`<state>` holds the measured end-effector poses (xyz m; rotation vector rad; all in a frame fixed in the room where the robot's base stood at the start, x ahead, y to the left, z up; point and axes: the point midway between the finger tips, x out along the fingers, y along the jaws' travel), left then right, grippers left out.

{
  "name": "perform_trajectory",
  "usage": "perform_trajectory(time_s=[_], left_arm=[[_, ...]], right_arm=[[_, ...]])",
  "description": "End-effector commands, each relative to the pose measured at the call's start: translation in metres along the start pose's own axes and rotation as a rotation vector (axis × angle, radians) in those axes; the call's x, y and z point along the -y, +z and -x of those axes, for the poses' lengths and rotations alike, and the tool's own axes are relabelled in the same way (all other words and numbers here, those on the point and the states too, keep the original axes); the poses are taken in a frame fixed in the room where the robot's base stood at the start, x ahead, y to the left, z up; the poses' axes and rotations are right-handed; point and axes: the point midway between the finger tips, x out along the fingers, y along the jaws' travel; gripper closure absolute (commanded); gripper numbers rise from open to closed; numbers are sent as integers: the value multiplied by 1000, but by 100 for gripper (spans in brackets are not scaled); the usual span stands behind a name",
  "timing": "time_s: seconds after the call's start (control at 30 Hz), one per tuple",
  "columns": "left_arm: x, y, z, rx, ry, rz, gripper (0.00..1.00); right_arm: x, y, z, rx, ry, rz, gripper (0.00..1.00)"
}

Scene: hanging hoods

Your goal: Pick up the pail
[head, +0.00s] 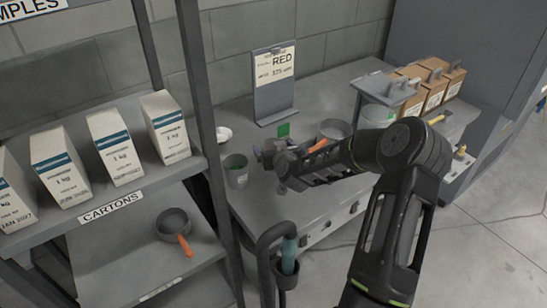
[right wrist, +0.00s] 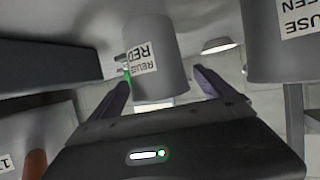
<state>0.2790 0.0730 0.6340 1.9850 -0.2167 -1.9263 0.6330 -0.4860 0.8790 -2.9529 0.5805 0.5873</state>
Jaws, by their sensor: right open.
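A grey cylinder labelled "REUSE RED" (right wrist: 158,45) appears between the fingers, and I see no contact. I cannot tell surely that it is the same pail. My left gripper is not in view.
A shelf with white cartons (head: 115,147) and a pan (head: 174,224) stands at the left. On the bench (head: 315,200) are a white bowl (head: 223,134), a RED sign (head: 274,85) and a pot (head: 335,130). The right wrist view shows a second labelled grey cylinder (right wrist: 262,55).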

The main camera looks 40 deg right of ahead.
Motion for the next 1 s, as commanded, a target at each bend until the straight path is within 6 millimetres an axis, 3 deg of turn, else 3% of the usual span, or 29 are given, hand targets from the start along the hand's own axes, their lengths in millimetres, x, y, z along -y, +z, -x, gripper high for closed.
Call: perform_trajectory(time_s=[0.17, 1.0], left_arm=[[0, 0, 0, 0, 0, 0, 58], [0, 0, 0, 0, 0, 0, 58]], right_arm=[[0, 0, 0, 0, 0, 0, 13], [0, 0, 0, 0, 0, 0, 82]])
